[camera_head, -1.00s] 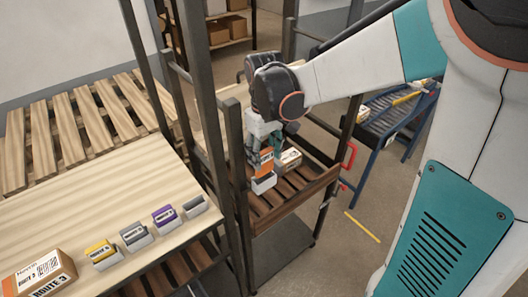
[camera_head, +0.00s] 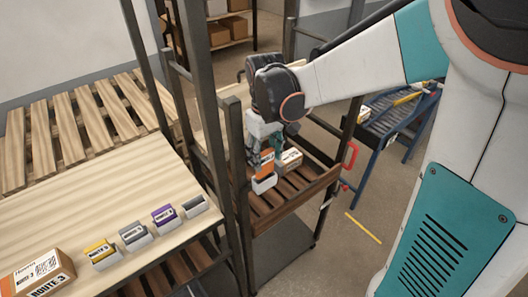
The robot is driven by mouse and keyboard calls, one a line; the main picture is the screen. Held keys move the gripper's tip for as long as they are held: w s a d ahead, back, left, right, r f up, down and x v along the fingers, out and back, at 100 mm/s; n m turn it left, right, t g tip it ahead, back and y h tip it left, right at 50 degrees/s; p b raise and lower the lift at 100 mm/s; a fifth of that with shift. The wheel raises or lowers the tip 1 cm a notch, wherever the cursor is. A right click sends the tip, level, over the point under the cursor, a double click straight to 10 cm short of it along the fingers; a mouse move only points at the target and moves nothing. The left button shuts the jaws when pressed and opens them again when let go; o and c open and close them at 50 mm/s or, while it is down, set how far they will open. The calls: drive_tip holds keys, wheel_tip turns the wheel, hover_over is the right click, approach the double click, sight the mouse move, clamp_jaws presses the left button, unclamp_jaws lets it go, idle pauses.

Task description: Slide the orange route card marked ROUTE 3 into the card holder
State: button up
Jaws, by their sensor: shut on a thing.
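The orange route card (camera_head: 267,158) is upright in my gripper (camera_head: 265,148), over the slatted rack. Its marking is too small to read. A white card holder (camera_head: 264,183) sits on the rack's slats, directly below the card. The card's lower edge is at or very near the holder's top; I cannot tell whether it is in the slot. My gripper is shut on the card, and its fingers partly hide it.
A small carton (camera_head: 289,159) stands on the slatted rack (camera_head: 285,205) just right of the card. A dark post (camera_head: 237,180) rises close left. On the wooden table, yellow (camera_head: 100,250), grey (camera_head: 133,233) and purple (camera_head: 164,214) cards stand in white holders, near a ROUTE 3 carton (camera_head: 38,272).

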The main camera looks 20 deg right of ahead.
sight(265, 174)
drive_tip(key=shift+f+b, duration=1.65)
drive_tip(key=shift+f, duration=0.4)
idle(0.6)
drive_tip(key=o, duration=1.1)
drive_tip(key=shift+c, duration=0.2)
drive_tip(key=shift+r, duration=0.1)
wheel_tip(265, 174, up, 12)
drive_tip(key=shift+s+f, duration=0.1)
drive_tip(key=shift+f, duration=0.15)
drive_tip(key=s+f+m+t+b, duration=0.1)
drive_tip(key=s+f+t+b, duration=0.1)
drive_tip(key=s+f+b, duration=0.3)
drive_tip(key=s+f+m+t+b, duration=0.1)
drive_tip(key=s+f+b, duration=0.3)
drive_tip(key=f+b, duration=0.7)
drive_tip(key=s+f+m+t+b, duration=0.1)
drive_tip(key=s+f+t+b, duration=0.3)
drive_tip(key=f+b, duration=0.4)
wheel_tip(265, 174, down, 3)
drive_tip(key=shift+s+r+m, duration=0.2)
drive_tip(key=shift+s+m, duration=0.1)
drive_tip(key=shift+s, duration=0.55)
